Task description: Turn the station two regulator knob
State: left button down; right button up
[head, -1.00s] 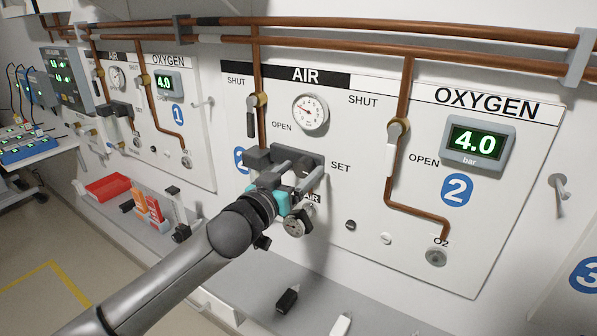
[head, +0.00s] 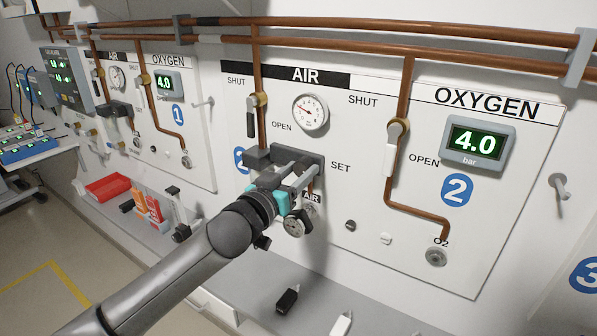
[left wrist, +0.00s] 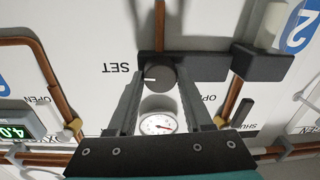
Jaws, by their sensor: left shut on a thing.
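The station two regulator is a dark grey block (head: 258,158) on the AIR half of the panel with the blue 2 signs. Its round dark knob (left wrist: 160,79) shows in the left wrist view, with a white mark pointing left toward the SET label (left wrist: 115,68). My left gripper (head: 308,172) reaches the block from below left in the head view. In the left wrist view its two fingers stand on either side of the knob, and the gripper (left wrist: 160,88) is shut on it. In the head view the fingers hide the knob. My right gripper is not in view.
A round pressure gauge (head: 311,112) sits above the regulator. An air valve (head: 257,100) and copper pipe are left of it, an oxygen valve (head: 397,131) right. Below is a grey shelf (head: 325,290) with small loose parts. Station one and a red tray (head: 107,187) are left.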

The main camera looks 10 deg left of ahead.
pick_arm(q)
jog(key=shift+m, duration=0.3)
jog(key=m+p, duration=0.2)
jog(key=shift+m, duration=0.4)
jog(key=m+p, duration=0.1)
jog(key=m, duration=0.1)
jog(key=shift+m, duration=0.4)
jog(key=m+p, duration=0.1)
jog(key=m, duration=0.2)
jog(key=shift+m, duration=0.4)
jog(key=shift+f+m+p, duration=0.1)
jog(key=shift+m+p, duration=0.4)
jog(key=shift+m, duration=1.2)
jog(key=shift+c, duration=1.5)
grip_release()
